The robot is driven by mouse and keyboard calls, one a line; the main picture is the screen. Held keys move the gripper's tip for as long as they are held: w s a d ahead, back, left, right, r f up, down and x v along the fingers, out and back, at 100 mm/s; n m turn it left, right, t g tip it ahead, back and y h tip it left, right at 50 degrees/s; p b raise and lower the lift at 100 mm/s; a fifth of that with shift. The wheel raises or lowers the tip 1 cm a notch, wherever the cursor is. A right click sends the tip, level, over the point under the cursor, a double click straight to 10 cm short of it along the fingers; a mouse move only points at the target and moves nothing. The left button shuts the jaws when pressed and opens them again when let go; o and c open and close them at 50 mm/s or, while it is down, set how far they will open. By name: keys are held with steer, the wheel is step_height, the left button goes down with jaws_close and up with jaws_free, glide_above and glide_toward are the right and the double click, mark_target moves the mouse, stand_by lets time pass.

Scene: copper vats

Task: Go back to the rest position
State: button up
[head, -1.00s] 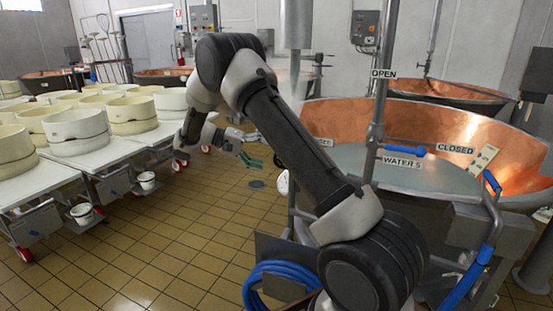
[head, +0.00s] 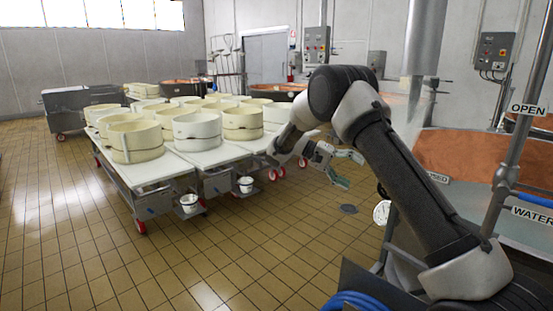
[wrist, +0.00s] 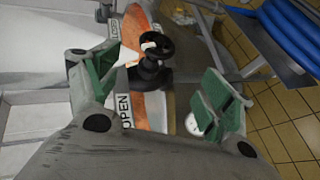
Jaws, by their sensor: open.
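My gripper (head: 346,168) is at the end of my raised, bent arm, over the floor between the tables and the copper vat. Its green-padded fingers are spread apart. In the wrist view my gripper (wrist: 165,95) is open with nothing between the fingertips. Beyond the fingers, that view shows a black handwheel (wrist: 153,50) and an OPEN label (wrist: 123,110).
White tables (head: 152,172) on red wheels hold many round cheese moulds (head: 135,140) at the left. The copper vat (head: 450,155) with its OPEN post stands close at right. A blue hose (head: 358,302) lies low in front. The tiled floor (head: 70,240) at left is clear.

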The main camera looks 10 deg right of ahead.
steer(key=s+f+n+y, duration=0.5)
steer(key=s+f+n, duration=0.1)
steer(key=s+n, duration=0.15)
steer(key=s+d+r+t+y, duration=0.1)
steer(key=s+r+t+y, duration=0.2)
steer(key=s, duration=1.1)
steer(key=s+d+r+t+y, duration=0.2)
steer(key=s+r+t+y, duration=0.2)
steer(key=s+r, duration=1)
steer(key=shift+s+m+t, duration=0.45)
steer(key=shift+s+t, duration=0.25)
steer(key=shift+t, duration=1.1)
